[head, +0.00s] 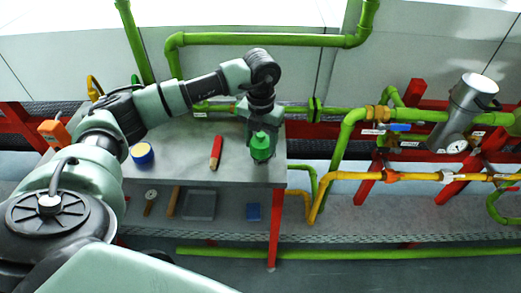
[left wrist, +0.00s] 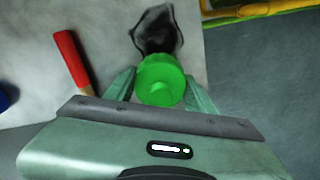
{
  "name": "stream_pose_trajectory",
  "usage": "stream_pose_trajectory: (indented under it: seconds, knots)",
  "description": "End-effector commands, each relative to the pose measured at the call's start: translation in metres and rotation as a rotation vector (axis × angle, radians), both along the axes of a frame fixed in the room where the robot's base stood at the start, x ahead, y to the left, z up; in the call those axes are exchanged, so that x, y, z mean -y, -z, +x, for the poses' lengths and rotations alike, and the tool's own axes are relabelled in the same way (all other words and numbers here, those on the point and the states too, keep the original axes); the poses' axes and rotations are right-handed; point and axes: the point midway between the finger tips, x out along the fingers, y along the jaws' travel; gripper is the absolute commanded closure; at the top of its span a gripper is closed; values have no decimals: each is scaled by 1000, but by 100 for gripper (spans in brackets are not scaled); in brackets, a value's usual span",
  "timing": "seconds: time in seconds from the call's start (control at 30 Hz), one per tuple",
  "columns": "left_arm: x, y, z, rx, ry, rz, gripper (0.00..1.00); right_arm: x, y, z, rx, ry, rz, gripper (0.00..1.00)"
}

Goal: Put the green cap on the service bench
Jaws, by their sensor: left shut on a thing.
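The green cap (head: 261,146) is at the right part of the grey service bench (head: 185,150). My left gripper (head: 258,138) points down over the bench and is shut on the cap. In the left wrist view the cap (left wrist: 161,80) sits between the two fingers (left wrist: 162,92), with a dark shadow beside it on the bench top. I cannot tell whether the cap touches the bench top. My right gripper is in neither view.
A lower shelf holds a grey tray (head: 199,205) and a blue box (head: 253,212). Green and yellow pipes (head: 345,150) stand close to the bench's right edge.

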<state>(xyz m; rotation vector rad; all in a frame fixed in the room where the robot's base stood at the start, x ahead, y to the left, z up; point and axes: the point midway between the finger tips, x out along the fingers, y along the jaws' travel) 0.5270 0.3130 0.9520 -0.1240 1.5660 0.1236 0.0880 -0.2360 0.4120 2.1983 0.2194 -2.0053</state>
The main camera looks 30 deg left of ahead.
Motion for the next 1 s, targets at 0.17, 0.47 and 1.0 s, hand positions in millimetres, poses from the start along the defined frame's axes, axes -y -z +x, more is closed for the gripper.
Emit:
stream_pose_trajectory:
  seconds: [0.17,0.47,1.0]
  knots:
    - [0,25,-1,-5,1,0,86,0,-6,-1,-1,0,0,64]
    - [0,43,0,-1,1,0,86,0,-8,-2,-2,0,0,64]
    - [0,46,-1,-1,1,0,24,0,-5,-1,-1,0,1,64]
